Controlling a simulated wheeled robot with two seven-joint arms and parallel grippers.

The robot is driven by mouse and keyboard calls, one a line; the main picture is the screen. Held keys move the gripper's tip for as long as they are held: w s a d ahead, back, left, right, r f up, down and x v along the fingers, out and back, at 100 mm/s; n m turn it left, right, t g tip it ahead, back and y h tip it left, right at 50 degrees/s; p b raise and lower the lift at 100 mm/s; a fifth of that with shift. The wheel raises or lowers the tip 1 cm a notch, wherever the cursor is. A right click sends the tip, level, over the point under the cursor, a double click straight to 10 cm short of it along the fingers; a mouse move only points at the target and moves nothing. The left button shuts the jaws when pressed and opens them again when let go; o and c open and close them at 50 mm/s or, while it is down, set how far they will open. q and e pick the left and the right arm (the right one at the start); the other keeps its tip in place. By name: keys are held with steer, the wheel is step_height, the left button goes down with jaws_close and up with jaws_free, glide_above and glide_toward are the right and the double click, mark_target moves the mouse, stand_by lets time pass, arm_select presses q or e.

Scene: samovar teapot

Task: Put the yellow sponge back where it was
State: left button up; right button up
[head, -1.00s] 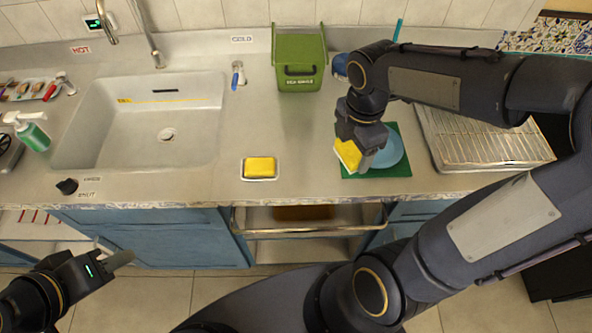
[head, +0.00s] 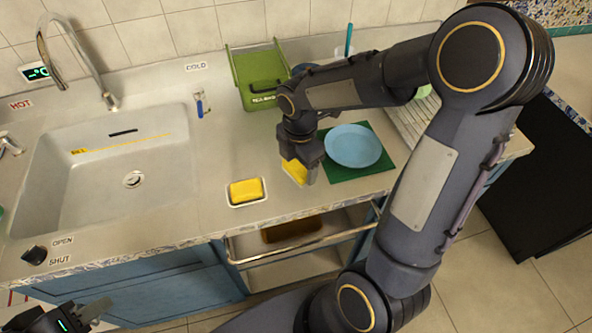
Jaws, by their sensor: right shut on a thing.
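My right gripper (head: 304,172) is shut on a yellow sponge (head: 294,170), held at the left edge of the green mat, left of the blue plate. I cannot tell whether the sponge touches the counter. Another yellow sponge (head: 246,190) lies in a small white dish (head: 262,200) on the counter, left of my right gripper. My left gripper (head: 98,308) is low at the bottom left, in front of the cabinet and away from the sponges. I cannot tell how far its fingers are apart.
A blue plate (head: 353,146) lies on a green mat (head: 345,176). A green bin (head: 252,72) stands behind. A drying rack (head: 405,124) is to the right, partly behind my arm. The sink (head: 100,205) is at left. Counter is free between dish and sink.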

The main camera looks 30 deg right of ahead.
mark_target(296, 172)
steer(key=shift+w+f, duration=0.6)
steer(key=shift+f, duration=0.1)
steer(key=shift+w+f, duration=0.15)
steer(key=shift+f, duration=0.75)
steer(key=shift+w+f, duration=0.1)
steer(key=shift+f, duration=0.8)
steer(key=shift+f, duration=0.2)
steer(key=o, duration=0.9)
